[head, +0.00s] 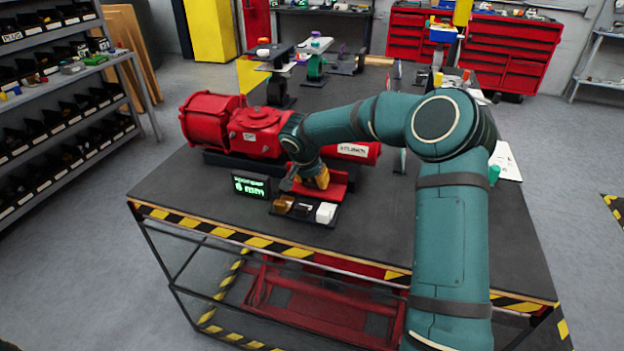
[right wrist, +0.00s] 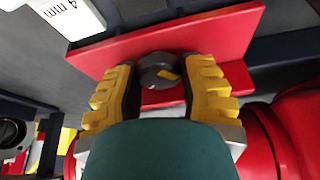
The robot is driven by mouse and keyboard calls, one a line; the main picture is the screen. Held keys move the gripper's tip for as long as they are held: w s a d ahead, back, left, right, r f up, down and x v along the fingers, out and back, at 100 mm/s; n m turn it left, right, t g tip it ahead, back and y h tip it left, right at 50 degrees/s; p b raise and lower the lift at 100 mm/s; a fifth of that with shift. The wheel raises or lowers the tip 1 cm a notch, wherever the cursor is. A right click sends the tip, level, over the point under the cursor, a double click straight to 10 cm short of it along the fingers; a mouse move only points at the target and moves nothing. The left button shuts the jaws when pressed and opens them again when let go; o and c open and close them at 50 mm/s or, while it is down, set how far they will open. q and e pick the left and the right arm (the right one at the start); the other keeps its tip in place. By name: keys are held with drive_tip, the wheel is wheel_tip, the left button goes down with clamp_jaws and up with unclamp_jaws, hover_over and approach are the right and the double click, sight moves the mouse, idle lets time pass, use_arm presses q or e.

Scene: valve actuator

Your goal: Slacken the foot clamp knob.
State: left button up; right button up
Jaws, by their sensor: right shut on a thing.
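The foot clamp knob (right wrist: 158,70) is a dark round knob with a small yellow mark, seen against a red plate (right wrist: 190,37) in the right wrist view. My right gripper (right wrist: 160,83) has its yellow, ribbed fingers on either side of the knob and is shut on it. In the head view my right gripper (head: 316,178) points down at the red foot (head: 330,191) of the red valve actuator (head: 255,132), and the knob is hidden there by the gripper. My left gripper is not in view.
A small display (head: 250,186) with green text stands left of the gripper. A shelf rack (head: 60,110) stands at left.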

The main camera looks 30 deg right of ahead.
drive_tip(key=shift+s+f+n+y+b, duration=0.1)
drive_tip(key=shift+f+n+y+b, duration=0.15)
drive_tip(key=shift+n+b, duration=0.55)
drive_tip(key=shift+r+n+t+y, duration=0.1)
drive_tip(key=shift+n+t+y, duration=0.4)
drive_tip(key=shift+n, duration=0.9)
drive_tip(key=o, duration=1.2)
drive_tip(key=shift+d, duration=0.1)
drive_tip(key=shift+o, duration=0.2)
drive_tip(key=shift+r, duration=0.2)
drive_tip(key=shift+s+r, duration=0.1)
drive_tip(key=shift+r, duration=0.25)
drive_tip(key=v, duration=1.1)
drive_tip(key=shift+a, duration=0.2)
